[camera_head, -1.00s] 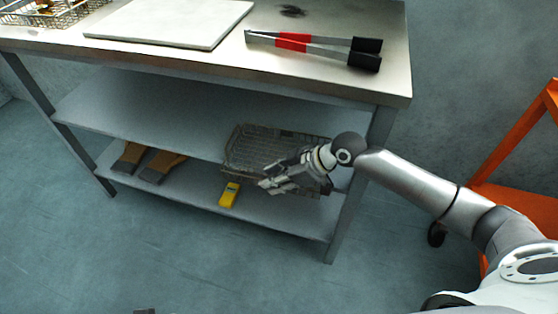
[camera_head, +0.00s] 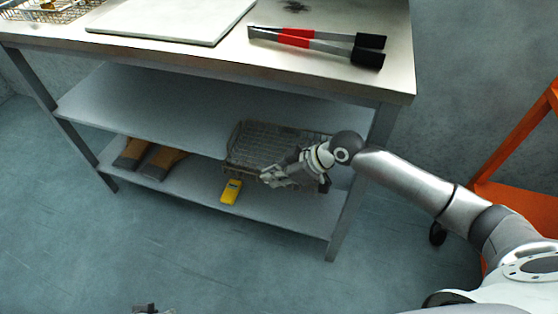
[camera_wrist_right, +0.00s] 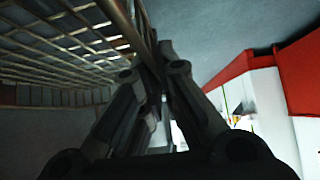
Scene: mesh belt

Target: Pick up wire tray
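The wire tray (camera_head: 262,140) is a dark mesh tray at the right end of the shelving under the steel table. My right gripper (camera_head: 268,178) is at its front edge, and my wrist hides its right front part. In the right wrist view, the fingers (camera_wrist_right: 160,62) come together around the tray's rim, with the tray's mesh (camera_wrist_right: 65,40) to the left. They look shut on the rim. A small dark part at the bottom edge of the head view looks like my left gripper (camera_head: 150,309); its fingers are too cut off to read.
A yellow device (camera_head: 231,191) and brown-and-dark gloves or brushes (camera_head: 160,162) lie on the lower shelf. Red-and-black tongs (camera_head: 318,44) and a white board (camera_head: 175,18) lie on the tabletop. A table leg (camera_head: 345,215) stands close to my right arm. An orange frame (camera_head: 520,205) is at right.

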